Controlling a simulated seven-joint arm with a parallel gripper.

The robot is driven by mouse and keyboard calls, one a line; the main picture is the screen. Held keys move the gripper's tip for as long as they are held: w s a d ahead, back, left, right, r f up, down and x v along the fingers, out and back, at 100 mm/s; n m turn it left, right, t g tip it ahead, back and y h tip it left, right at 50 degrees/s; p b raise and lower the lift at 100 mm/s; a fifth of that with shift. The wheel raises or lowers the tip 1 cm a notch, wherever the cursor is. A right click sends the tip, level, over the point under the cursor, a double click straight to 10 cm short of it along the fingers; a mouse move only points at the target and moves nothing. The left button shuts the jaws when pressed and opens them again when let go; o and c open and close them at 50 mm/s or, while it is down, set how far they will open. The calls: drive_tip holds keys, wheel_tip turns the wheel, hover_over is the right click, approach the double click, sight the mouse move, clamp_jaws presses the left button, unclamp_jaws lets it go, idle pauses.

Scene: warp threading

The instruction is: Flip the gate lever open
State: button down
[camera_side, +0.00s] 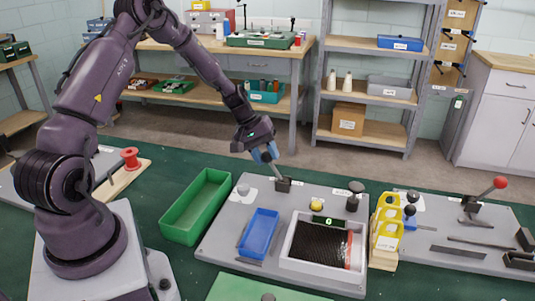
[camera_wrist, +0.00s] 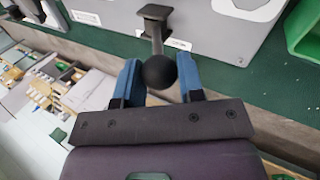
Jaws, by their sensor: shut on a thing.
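A lever (camera_side: 283,184) with a dark base stands at the back edge of the grey board, its shaft leaning up toward my gripper (camera_side: 266,153). In the wrist view its black ball knob (camera_wrist: 158,71) sits between the two blue fingers of my gripper (camera_wrist: 159,80), and its grey shaft (camera_wrist: 156,38) runs to the dark base. My gripper is shut on the knob. Another lever with a red knob (camera_side: 500,182) stands on the board at the right. No label visible here tells which one is the gate lever.
Yellow holders (camera_side: 385,232) stand to the right. The space above the board is mostly clear.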

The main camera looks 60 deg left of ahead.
drive_tip(key=shift+s+a+f, duration=0.35)
drive_tip(key=shift+s+f, duration=0.05)
drive_tip(key=shift+s, duration=0.05)
drive_tip(key=c, duration=0.8)
unclamp_jaws()
drive_tip(key=shift+o, duration=0.2)
drive_tip(key=shift+w, duration=0.1)
drive_tip(key=shift+d+r, duration=0.1)
drive_tip(key=shift+r, duration=0.05)
drive_tip(key=shift+r, duration=0.3)
drive_tip(key=v, duration=1.2)
drive_tip(key=shift+r, duration=0.1)
